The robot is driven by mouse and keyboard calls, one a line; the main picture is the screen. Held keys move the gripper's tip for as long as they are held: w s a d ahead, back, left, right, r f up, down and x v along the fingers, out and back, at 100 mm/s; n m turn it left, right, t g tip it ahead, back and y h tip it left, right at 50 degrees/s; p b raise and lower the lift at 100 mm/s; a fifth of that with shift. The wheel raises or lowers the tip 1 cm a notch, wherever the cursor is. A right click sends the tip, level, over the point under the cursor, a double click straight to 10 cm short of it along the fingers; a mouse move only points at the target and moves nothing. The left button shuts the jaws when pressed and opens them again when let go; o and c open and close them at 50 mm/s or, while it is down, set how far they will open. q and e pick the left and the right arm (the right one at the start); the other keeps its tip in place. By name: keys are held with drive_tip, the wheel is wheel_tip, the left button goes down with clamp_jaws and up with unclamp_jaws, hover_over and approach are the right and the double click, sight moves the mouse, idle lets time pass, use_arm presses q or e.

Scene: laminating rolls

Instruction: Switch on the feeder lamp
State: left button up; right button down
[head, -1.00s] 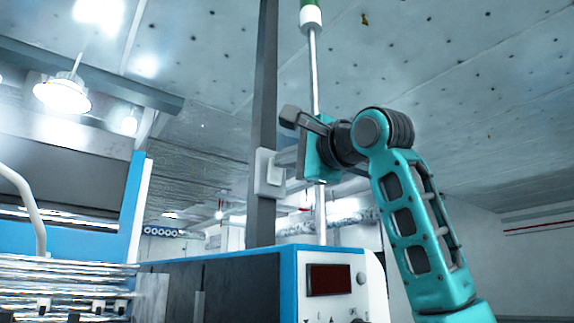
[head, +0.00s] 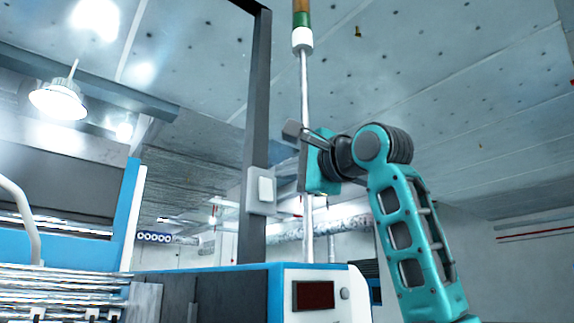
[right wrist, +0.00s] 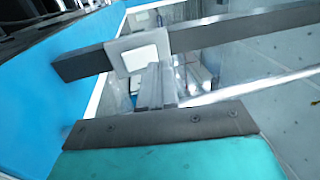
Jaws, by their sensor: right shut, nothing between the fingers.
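A grey switch plate with a white rocker (head: 265,190) is fixed on a dark upright post (head: 256,110) in the head view. The plate and its white rocker (right wrist: 144,59) also show in the right wrist view. My right gripper (head: 285,178) is shut and empty, its fingers pointing at the plate from the right. In the right wrist view my right fingertips (right wrist: 153,70) are close to the rocker's lower edge. I cannot tell whether they touch it. I cannot pick out the feeder lamp for certain. My left gripper is not in view.
A blue and white machine housing with a dark red display (head: 313,295) stands below. A thin pole with a green and white top (head: 302,38) rises behind my gripper. A round ceiling lamp (head: 58,101) glows at the left. Metal rollers (head: 60,290) lie at lower left.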

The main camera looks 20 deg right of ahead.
use_arm(q)
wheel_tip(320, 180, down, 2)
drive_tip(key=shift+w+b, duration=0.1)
drive_tip(key=shift+b, duration=1.1)
use_arm(e)
drive_tip(key=s+d+r, duration=0.1)
drive_tip(key=s+d, duration=0.2)
drive_tip(key=s, duration=0.6)
drive_tip(key=shift+s+d+r, duration=0.25)
drive_tip(key=shift+r, duration=0.1)
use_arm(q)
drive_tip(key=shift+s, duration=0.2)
